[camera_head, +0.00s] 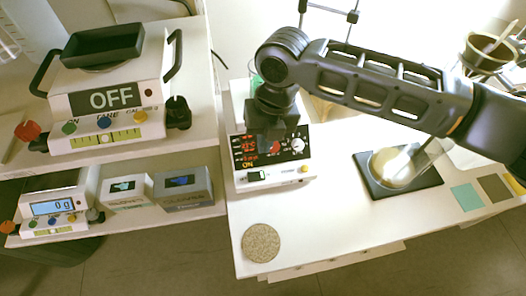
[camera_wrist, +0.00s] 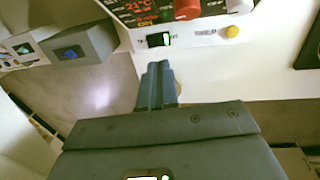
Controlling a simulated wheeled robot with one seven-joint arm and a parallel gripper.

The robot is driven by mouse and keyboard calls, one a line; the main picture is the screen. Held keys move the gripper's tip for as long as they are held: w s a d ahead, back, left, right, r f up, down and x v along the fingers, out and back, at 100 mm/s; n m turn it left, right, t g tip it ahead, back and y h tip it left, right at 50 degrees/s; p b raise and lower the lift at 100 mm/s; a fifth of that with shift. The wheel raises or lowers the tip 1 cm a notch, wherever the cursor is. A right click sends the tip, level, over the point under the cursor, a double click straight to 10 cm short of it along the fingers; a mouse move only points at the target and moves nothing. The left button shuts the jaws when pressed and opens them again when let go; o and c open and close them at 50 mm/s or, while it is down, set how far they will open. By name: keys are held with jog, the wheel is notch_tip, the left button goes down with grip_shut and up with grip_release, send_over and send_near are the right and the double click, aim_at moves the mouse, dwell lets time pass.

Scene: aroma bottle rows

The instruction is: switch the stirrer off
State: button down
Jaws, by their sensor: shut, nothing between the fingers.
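The stirrer (camera_head: 300,170) is a white box with a black front panel, standing on the white bench. Its red digits are lit. A dark rocker switch (camera_head: 256,176) sits low on its front, with a yellow button to its right. In the wrist view the stirrer (camera_wrist: 205,35) is at the top, with the rocker switch (camera_wrist: 158,40) just beyond my fingertips. My gripper (camera_wrist: 158,66) is shut and empty, its fingers pointing towards the switch, apparently apart from it. In the head view my gripper (camera_head: 263,148) covers part of the panel.
A large scale (camera_head: 105,135) reading OFF stands on the left shelf with a black tray on it. Below are a small scale (camera_head: 55,207) and two boxes (camera_head: 185,190). A cork disc (camera_head: 261,243) lies on the bench front. A dark mat (camera_head: 420,180) with glassware is to the right.

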jog(key=shift+d+r, duration=0.15)
jog(key=shift+r, duration=0.65)
jog(key=shift+d+r, duration=0.1)
jog(key=shift+r, duration=0.7)
jog(key=shift+w+f+b, duration=0.1)
jog(key=shift+b, duration=0.35)
